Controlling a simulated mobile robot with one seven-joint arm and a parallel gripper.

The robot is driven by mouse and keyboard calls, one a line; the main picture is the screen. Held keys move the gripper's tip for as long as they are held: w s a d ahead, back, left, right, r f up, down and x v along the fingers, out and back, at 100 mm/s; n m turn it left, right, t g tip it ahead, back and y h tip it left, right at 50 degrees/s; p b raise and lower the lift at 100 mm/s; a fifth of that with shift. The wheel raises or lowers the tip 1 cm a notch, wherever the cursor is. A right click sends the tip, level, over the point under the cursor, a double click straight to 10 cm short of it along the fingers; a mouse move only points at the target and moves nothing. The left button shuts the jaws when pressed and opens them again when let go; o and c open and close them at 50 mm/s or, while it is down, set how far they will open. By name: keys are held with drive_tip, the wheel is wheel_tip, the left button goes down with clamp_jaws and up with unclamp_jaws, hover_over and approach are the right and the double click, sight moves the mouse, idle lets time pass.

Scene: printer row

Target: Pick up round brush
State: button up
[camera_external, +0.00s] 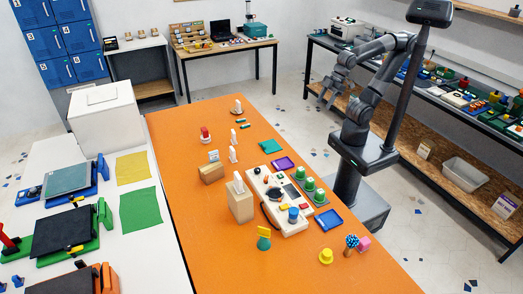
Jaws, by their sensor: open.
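A blue, speckled round head on a short brown handle (351,241) stands near the front right of the orange table (215,245); it looks most like the round brush, but it is too small to be sure. A pink block (364,243) is close beside it on the right. My gripper (325,98) hangs in the air beyond the table's right edge, well away from the brush-like thing. Its jaws are open and nothing shows between them.
A yellow knob-like piece (326,257) and a blue tray (328,219) stand near the brush-like thing. The table's front left is clear.

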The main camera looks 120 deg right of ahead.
drive_tip(key=w+a+r+n+y, duration=0.1)
drive_tip(key=w+a+r, duration=0.1)
drive_tip(key=w+a, duration=0.85)
drive_tip(key=n+g, duration=0.1)
drive_tip(key=n, duration=0.2)
approach(350, 246)
drive_tip(key=d+f, duration=0.1)
drive_tip(key=shift+y, duration=0.3)
drive_tip(key=shift+s+f+x, duration=0.1)
drive_tip(key=shift+s+x, duration=0.05)
drive_tip(key=shift+x, duration=1.65)
drive_tip(key=shift+s+f+x, duration=0.1)
drive_tip(key=shift+s+x, duration=0.05)
drive_tip(key=shift+x, duration=1.7)
drive_tip(key=shift+s+x, duration=0.2)
drive_tip(key=shift+x, duration=1.6)
drive_tip(key=c, duration=1.1)
